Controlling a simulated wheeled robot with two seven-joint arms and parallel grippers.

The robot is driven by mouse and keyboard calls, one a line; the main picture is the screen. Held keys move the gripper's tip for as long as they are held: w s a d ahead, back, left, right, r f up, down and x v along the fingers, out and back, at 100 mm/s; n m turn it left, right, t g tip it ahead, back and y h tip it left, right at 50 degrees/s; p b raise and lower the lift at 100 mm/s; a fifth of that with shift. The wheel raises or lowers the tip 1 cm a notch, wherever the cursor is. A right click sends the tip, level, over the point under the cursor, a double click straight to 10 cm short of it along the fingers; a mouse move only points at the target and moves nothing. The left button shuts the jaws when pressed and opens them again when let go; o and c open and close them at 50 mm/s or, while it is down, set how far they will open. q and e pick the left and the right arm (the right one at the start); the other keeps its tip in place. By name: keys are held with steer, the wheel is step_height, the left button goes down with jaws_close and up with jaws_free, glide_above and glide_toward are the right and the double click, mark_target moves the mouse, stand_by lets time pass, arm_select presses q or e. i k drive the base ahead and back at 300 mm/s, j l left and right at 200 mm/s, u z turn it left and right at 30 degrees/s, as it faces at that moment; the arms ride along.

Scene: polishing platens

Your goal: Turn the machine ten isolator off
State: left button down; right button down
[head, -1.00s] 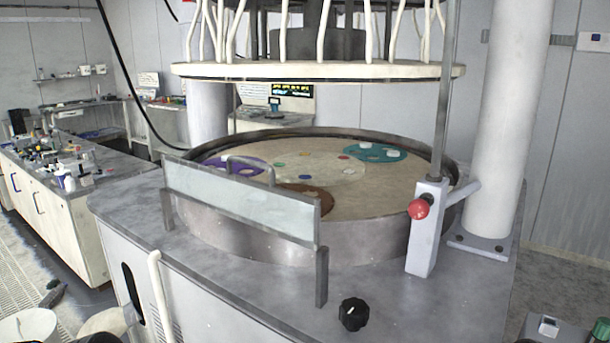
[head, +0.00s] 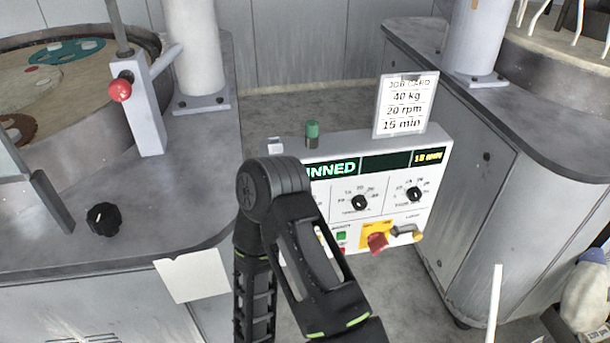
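A white control panel (head: 428,205) stands between two polishing machines, right of centre. Near its lower edge a red rotary handle (head: 377,242) sits on a yellow plate, the look of an isolator; its setting is too small to read. No machine number is legible. One of my black arms stands in front of the panel's left part and hides some of it. Neither of my grippers shows.
A job card (head: 405,104) stands on the panel top beside a green-topped post (head: 312,133). The panel display (head: 385,162) reads "...NNED". A polishing machine with a red-ball lever (head: 121,90) and black knob (head: 103,219) is left. Another machine (head: 480,170) is right.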

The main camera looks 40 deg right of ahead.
mark_target(377, 242)
steer(key=z, duration=2.3)
steer(key=j+z, duration=0.15)
steer(key=z, duration=0.25)
steer(key=j+z, duration=0.1)
steer(key=z, duration=0.75)
